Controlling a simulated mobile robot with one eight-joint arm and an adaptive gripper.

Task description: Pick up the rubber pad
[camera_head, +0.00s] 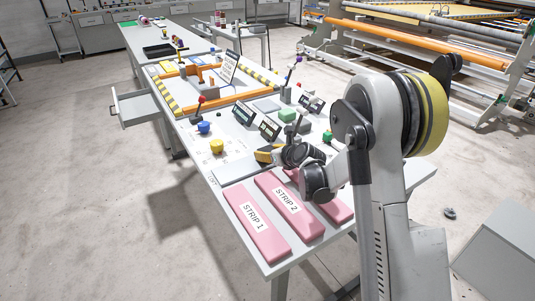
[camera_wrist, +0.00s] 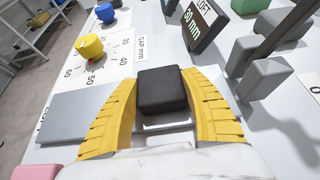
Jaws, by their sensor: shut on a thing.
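The rubber pad is a small black block (camera_wrist: 162,90) in the middle of the wrist view. My gripper (camera_wrist: 160,82) has its two yellow ribbed fingers closed on the pad's left and right sides. The pad's top face and near face show between the fingers. I cannot tell whether its underside touches the table. In the head view, my gripper (camera_head: 266,155) is low over the table's near part, and my wrist hides the pad there.
Pink strips labelled STRIP 1 (camera_head: 256,223) and STRIP 2 (camera_head: 290,208) lie at the table's near end. A yellow knob (camera_head: 217,147) and a blue knob (camera_head: 204,127) stand left of my gripper. Tilted displays (camera_head: 269,128) and grey blocks (camera_wrist: 264,80) stand close beyond it.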

